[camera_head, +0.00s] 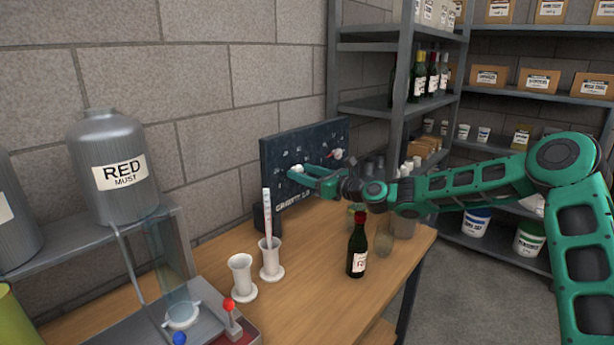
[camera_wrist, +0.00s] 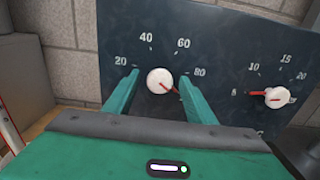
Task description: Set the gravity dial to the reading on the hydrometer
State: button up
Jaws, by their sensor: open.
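The dark dial panel (camera_head: 306,148) stands at the back of the bench against the wall, with "GRAVITY" lettering on it. The gravity dial has a white knob (camera_wrist: 160,80) with marks 20, 40, 60 and 80. Its red pointer slants to the lower right, below the 80. My gripper (camera_wrist: 159,76) is open, one finger on each side of this knob; contact cannot be told. In the head view my gripper (camera_head: 299,174) is at the panel. The hydrometer (camera_head: 267,216) stands upright in a white cylinder (camera_head: 271,260); its reading is too small to make out.
A second white knob (camera_wrist: 277,97) is right of the gravity dial, its red pointer turned left near 5. An empty-looking white cylinder (camera_head: 241,278) and a dark wine bottle (camera_head: 357,248) stand on the wooden bench (camera_head: 315,292). A red-knobbed lever (camera_head: 230,312) is front left.

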jog(key=shift+c, duration=0.6)
jog(key=c, duration=0.9)
jog(key=shift+w+d, duration=0.1)
jog(key=shift+d, duration=0.25)
jog(key=shift+a, duration=0.2)
jog(key=shift+a+r+n, duration=0.1)
jog(key=shift+a+n, duration=0.05)
jog(key=shift+n, duration=0.55)
jog(key=n, duration=0.8)
jog(key=shift+s+a, duration=0.15)
jog(key=shift+s, duration=0.1)
jog(key=shift+n, duration=0.3)
